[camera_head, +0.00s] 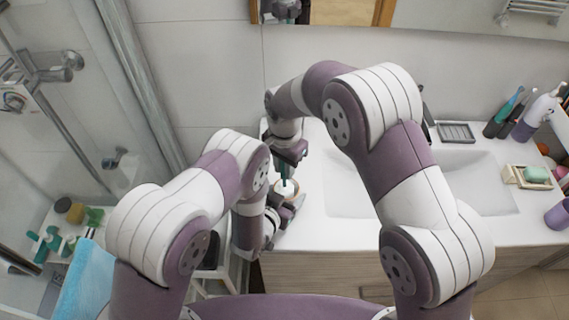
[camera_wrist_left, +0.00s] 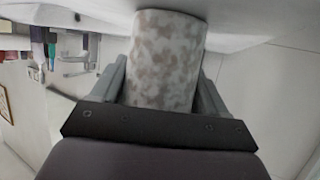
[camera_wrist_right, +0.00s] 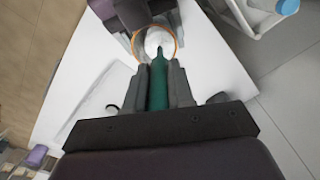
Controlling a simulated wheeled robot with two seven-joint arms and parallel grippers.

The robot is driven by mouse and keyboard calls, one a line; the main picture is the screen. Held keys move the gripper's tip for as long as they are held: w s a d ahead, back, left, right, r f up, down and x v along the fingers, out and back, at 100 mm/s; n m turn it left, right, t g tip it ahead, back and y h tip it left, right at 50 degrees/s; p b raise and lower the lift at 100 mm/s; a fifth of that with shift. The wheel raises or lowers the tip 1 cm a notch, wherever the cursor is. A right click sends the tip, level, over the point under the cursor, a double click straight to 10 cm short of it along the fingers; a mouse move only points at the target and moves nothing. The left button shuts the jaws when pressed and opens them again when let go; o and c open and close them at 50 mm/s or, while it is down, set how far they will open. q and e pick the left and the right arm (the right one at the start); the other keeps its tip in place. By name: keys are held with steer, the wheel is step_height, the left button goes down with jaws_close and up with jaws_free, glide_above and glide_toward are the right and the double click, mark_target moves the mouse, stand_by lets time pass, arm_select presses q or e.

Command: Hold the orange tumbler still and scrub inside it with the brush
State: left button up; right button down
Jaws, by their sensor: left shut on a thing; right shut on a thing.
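The tumbler (camera_head: 286,187) stands at the left end of the white counter, its opening facing up. In the right wrist view it shows an orange rim (camera_wrist_right: 137,45) around a white inside. In the left wrist view its wall (camera_wrist_left: 165,60) looks mottled white and brown. My left gripper (camera_head: 276,212) is shut around its side. My right gripper (camera_head: 290,155) is above it, shut on the green brush handle (camera_wrist_right: 158,85). The brush points down into the tumbler's mouth; its lower end is inside or at the white interior, and the exact depth is hidden.
The white sink basin (camera_head: 350,190) lies right of the tumbler, partly behind my right arm. A dark tray (camera_head: 456,132), a soap dish (camera_head: 528,176) and bottles stand farther right. A blue towel (camera_head: 88,280) and green items (camera_head: 48,243) are at the lower left. The wall is close behind.

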steer(key=shift+f, duration=1.15)
steer(key=shift+s+d+r, duration=0.2)
steer(key=shift+s+r, duration=0.15)
steer(key=shift+r, duration=0.2)
arm_select(q)
steer(key=o, duration=1.1)
steer(key=v, duration=0.7)
steer(key=shift+s+a+r, duration=0.1)
steer(key=shift+s+r, duration=0.05)
